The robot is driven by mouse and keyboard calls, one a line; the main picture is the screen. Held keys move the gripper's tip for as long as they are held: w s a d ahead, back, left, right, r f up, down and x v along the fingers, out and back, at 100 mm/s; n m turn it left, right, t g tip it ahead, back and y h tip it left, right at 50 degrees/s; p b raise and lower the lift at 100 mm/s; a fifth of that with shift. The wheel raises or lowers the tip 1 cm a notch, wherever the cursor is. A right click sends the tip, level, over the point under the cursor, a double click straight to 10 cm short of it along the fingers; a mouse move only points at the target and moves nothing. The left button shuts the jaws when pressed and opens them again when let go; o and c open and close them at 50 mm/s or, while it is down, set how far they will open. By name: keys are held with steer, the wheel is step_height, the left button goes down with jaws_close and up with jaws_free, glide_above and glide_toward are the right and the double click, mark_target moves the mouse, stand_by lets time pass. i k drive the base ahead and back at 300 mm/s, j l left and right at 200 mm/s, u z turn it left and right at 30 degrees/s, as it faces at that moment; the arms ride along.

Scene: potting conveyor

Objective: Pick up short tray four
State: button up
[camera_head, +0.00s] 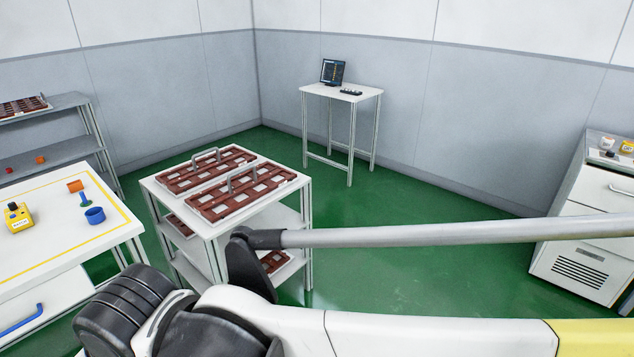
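Two brown slatted trays lie side by side on top of a white cart (152,189). The rear tray (182,181) and the front tray (215,211) each have a grey upright handle and pale rectangular openings. More brown trays show in part on the cart's lower shelves, one at the left (180,226) and one at the right (272,263). My arm hides part of the lower shelves. No number is readable on any tray, so I cannot tell which is short tray four. My gripper is not in view; only links of my arm cross the foreground.
A white table (60,236) at left holds a yellow device (18,218) and small orange and blue parts. A grey shelf (70,101) stands behind it. A small table (365,94) with a screen stands at the back, a drawer cabinet (578,197) at right. Green floor between is clear.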

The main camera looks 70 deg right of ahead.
mark_target(243, 189)
steer(key=z, duration=1.75)
steer(key=i+j+u, duration=0.15)
steer(key=i, duration=0.3)
steer(key=i+j+u, duration=0.15)
steer(key=i, duration=0.25)
steer(key=l, duration=0.05)
